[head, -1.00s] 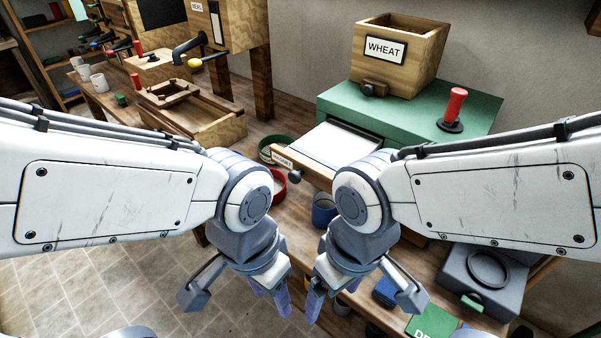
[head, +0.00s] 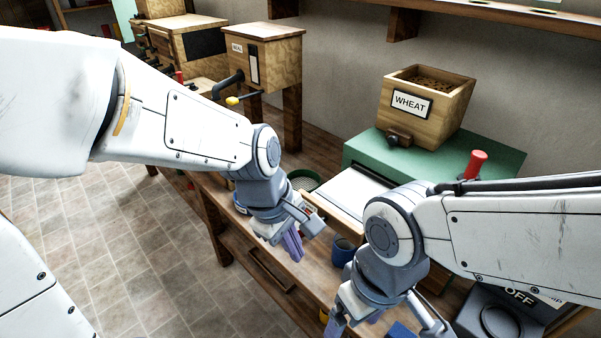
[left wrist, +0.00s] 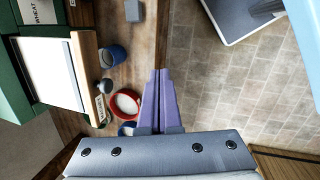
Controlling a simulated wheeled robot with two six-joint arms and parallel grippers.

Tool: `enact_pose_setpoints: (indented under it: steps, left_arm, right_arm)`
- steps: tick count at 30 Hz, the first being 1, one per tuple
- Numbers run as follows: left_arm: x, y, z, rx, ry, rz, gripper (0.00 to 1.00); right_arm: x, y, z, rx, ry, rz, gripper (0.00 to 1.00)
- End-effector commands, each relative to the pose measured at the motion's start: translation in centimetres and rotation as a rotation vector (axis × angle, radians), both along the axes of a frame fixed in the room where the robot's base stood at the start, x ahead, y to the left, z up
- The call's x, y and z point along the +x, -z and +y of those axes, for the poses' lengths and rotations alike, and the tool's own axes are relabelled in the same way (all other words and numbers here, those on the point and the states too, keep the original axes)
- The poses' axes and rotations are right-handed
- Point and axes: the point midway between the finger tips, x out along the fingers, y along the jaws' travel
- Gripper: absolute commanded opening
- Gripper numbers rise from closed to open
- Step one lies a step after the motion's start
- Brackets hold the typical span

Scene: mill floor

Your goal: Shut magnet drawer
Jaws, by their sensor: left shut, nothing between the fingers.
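The magnet drawer (head: 345,192) stands pulled out of the green cabinet (head: 450,150), its pale inside showing. In the left wrist view the open drawer (left wrist: 52,74) is at the left, with its wooden front, a label (left wrist: 101,108) and a dark knob (left wrist: 106,86). My left gripper (head: 294,247) is shut and empty, over the bench's front edge, left of and apart from the drawer front. Its purple fingers (left wrist: 160,75) lie together in the wrist view. My right gripper (head: 337,325) is low, cut by the bottom edge; its jaw opening is unclear. My right arm hides part of the drawer.
A blue cup (head: 343,251) stands below the drawer front. A red bowl (left wrist: 125,105) sits near the knob in the wrist view. A green bowl (head: 304,179) is behind my left gripper. A wheat hopper (head: 425,105) tops the cabinet. Tiled floor (head: 110,240) is clear at left.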

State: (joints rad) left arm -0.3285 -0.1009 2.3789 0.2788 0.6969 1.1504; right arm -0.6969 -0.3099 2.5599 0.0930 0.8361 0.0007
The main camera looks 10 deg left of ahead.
Motion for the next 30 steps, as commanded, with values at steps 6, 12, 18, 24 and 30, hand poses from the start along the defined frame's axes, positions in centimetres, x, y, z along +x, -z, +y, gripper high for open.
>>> enact_pose_setpoints:
  steps: [6, 12, 18, 24, 30]
  left_arm:
    - [6.6, -4.3, 3.7, -0.158, -0.817, 0.104, 0.0]
    - [9.9, -5.7, 6.5, -0.271, -1.268, 0.168, 0.0]
    - [10.8, -5.2, 7.1, -0.301, -1.383, 0.188, 0.0]
    - [11.5, -2.1, 6.2, -0.298, -1.379, 0.192, 0.0]
    - [12.7, 2.1, 5.2, -0.296, -1.378, 0.191, 0.0]
  right_arm:
    - [0.0, -4.5, 0.0, 0.0, 0.001, 0.0, 0.89]
    - [0.0, -6.0, 0.0, 0.0, 0.001, 0.0, 0.89]
    - [0.0, -6.0, 0.0, 0.0, 0.001, 0.0, 0.89]
    - [0.0, -5.5, 0.0, 0.0, 0.001, 0.0, 0.89]
    - [0.0, -4.6, 0.0, 0.0, 0.0, 0.0, 0.89]
